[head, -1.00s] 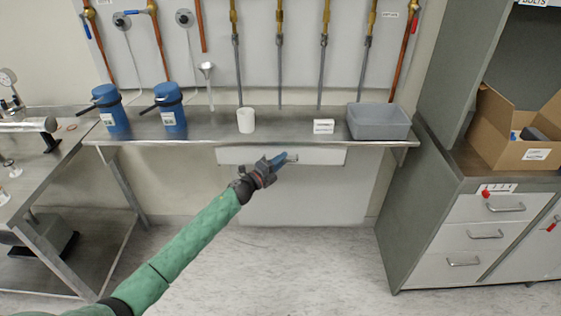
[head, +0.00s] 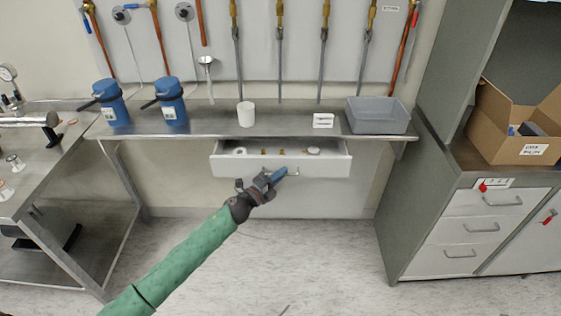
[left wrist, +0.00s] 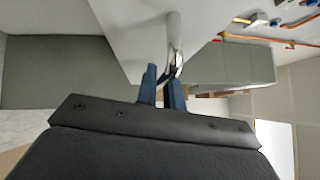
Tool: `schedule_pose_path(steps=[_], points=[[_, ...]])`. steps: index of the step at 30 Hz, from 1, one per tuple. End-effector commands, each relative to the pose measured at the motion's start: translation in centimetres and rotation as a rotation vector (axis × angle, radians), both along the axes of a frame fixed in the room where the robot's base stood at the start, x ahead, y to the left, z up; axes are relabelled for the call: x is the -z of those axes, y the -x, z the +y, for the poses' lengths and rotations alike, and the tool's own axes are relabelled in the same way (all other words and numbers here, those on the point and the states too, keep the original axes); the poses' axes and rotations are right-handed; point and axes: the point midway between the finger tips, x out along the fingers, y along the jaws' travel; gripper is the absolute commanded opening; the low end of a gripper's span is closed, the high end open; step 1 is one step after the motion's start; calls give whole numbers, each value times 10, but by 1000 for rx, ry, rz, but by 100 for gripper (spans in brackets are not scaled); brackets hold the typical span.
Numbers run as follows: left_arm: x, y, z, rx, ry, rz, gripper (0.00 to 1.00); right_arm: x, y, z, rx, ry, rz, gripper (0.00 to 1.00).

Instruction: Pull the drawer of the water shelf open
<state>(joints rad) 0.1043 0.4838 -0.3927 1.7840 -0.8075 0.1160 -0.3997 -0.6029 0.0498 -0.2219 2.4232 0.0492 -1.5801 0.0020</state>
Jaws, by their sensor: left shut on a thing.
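The white drawer (head: 235,166) of the water shelf (head: 290,134) stands partly pulled out beneath the steel top, with small brass fittings and round white items visible inside. Its metal handle (head: 293,174) is on the front face. My left gripper (head: 277,177) is at the handle, and in the left wrist view its blue fingers (left wrist: 164,86) are closed around the curved metal bar (left wrist: 175,62). My right gripper is not in view.
On the shelf top stand two blue flasks (head: 110,103), a white cup (head: 246,114), a small label card (head: 323,121) and a grey tub (head: 377,116). A grey cabinet (head: 455,230) stands at the right, a steel table (head: 40,165) at the left. The floor in front is clear.

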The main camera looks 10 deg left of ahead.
Motion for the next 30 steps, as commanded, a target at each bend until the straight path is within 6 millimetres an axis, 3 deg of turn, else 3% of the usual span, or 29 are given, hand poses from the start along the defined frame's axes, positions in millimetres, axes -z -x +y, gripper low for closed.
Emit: schedule_pose_path(steps=[3,10,26,27,30], points=[[1,24,-5,1,1,2,0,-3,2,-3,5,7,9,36],[1,52,-12,-1,1,1,0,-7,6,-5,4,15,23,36],[1,62,-14,-1,-1,2,0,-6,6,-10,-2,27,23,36],[1,62,-14,-1,-1,2,13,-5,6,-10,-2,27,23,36],[1,62,-14,-1,0,1,30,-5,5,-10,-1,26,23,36]])
